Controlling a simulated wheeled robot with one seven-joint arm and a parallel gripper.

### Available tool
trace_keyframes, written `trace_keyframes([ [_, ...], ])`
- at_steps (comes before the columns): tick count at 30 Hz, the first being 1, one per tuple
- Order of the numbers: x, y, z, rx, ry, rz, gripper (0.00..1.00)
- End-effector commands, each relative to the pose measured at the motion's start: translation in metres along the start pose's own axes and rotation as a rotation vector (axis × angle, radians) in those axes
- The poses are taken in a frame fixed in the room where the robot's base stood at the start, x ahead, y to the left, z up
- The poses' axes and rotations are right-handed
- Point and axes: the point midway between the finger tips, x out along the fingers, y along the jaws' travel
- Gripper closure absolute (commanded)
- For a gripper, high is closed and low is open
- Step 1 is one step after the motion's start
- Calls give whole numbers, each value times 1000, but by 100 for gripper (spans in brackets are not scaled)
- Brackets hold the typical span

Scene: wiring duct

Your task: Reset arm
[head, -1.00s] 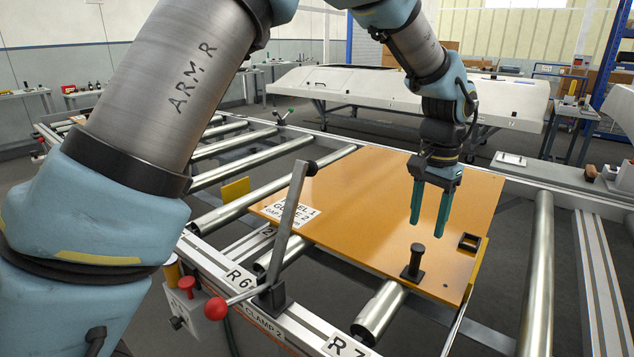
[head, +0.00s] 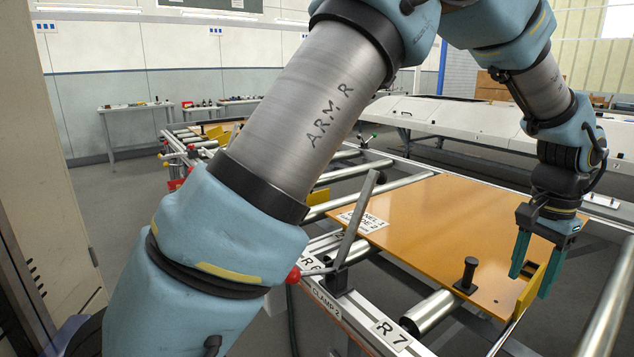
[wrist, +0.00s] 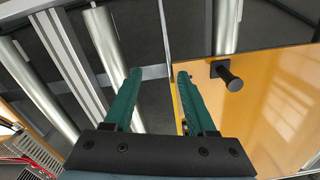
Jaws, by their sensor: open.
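My gripper (head: 533,266) has two green fingers, spread apart with nothing between them. In the head view it hangs pointing down at the right edge of the orange panel (head: 440,228). In the wrist view my gripper (wrist: 155,75) points over the panel's edge, with rollers and rails below. A black knob (head: 467,275) stands upright on the panel, left of the gripper and apart from it. The knob also shows in the wrist view (wrist: 229,78), right of the fingers.
A clamp lever (head: 357,222) with a red ball end stands at the panel's near left edge. Metal rollers (head: 430,312) and the frame rail labelled R7 (head: 388,333) run in front. A long white body (head: 445,118) stands behind. A yellow stop (head: 530,292) is close beside the fingers.

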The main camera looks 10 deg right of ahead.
Motion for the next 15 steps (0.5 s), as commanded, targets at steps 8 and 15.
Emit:
trace_keyframes([
  [8, -4, -27, 14, -55, 6, -3, 44],
  [15, -8, -68, 40, -145, 14, -8, 44],
])
